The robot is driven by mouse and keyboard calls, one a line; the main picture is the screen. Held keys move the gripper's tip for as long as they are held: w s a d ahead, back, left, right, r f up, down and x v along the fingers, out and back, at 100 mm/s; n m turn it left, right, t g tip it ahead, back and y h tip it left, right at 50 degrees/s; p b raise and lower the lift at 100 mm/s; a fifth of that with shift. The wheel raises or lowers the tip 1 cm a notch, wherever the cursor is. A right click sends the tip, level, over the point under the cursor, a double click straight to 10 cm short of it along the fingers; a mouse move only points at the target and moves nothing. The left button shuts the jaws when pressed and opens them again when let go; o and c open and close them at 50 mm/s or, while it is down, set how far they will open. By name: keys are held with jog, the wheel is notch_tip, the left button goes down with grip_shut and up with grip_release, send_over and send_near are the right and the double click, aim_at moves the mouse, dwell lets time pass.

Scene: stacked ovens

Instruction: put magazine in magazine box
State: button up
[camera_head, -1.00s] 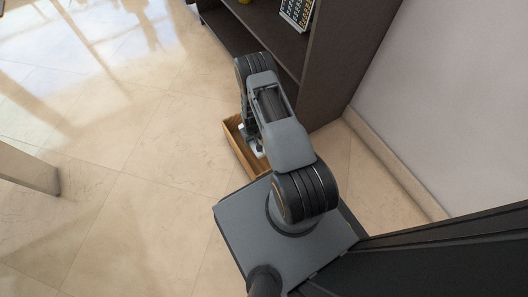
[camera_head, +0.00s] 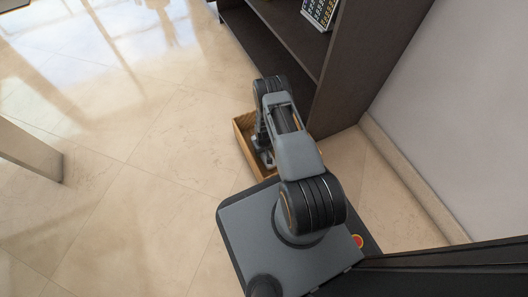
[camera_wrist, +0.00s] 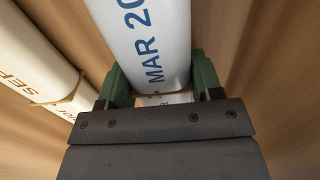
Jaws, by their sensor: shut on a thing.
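The wooden magazine box (camera_head: 243,147) stands on the floor beside the dark shelf in the head view. My gripper (camera_wrist: 160,86) is down at the box, and its green fingers are shut on a white magazine (camera_wrist: 150,35) marked "MAR 20". The magazine's surface looks curved, and its lower end lies between the fingers. A second pale magazine (camera_wrist: 35,60) marked "SEP" lies to the left in the wrist view, apart from the held one. Wooden walls (camera_wrist: 285,60) show around them. In the head view my arm hides much of the box and the held magazine.
A dark shelf unit (camera_head: 345,70) rises right behind the box, with a calendar-like item (camera_head: 320,12) on it. A wall (camera_head: 440,110) stands to the right. A pale furniture leg (camera_head: 30,150) is at the left. The tiled floor (camera_head: 130,130) left of the box is clear.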

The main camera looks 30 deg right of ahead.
jog(key=o, duration=1.1)
jog(key=shift+o, duration=0.2)
